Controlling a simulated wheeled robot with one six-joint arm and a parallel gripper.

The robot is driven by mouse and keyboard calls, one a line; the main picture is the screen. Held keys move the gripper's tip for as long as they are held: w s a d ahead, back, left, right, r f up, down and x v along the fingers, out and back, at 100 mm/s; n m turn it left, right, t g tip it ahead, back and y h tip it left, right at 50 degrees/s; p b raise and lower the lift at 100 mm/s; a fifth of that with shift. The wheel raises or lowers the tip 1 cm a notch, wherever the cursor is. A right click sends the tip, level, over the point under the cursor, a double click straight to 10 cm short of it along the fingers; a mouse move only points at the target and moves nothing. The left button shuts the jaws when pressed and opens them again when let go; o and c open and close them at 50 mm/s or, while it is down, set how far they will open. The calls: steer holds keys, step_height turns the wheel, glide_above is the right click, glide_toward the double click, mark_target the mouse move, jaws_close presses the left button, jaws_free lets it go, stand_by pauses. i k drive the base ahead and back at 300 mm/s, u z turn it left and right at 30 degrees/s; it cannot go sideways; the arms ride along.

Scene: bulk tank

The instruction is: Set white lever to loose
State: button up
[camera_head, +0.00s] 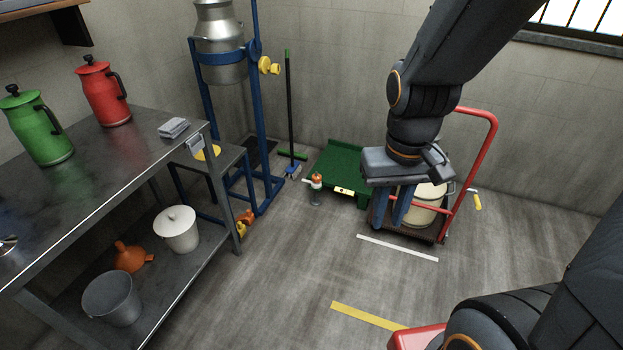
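I cannot clearly identify a white lever. A small pale bar (306,181) sticks out to the left of a small orange-topped fitting (317,182) by the green platform (345,160); whether it is the lever I cannot tell. My gripper (389,224) points down with two blue fingers, to the right of the fitting and in front of the red trolley. A gap shows between the fingers and nothing is seen held. My gripper and arm hide part of the trolley and of the platform's right side.
The red trolley (472,165) carries a cream container (428,203); a yellow-ended handle (477,200) juts from its right. A blue stand (262,130) holds a metal can (220,45). A steel table (95,180) stands left. The middle floor is clear.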

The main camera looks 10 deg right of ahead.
mark_target(315, 186)
steer(key=z, duration=0.3)
steer(key=i, duration=1.1)
steer(key=u, duration=0.55)
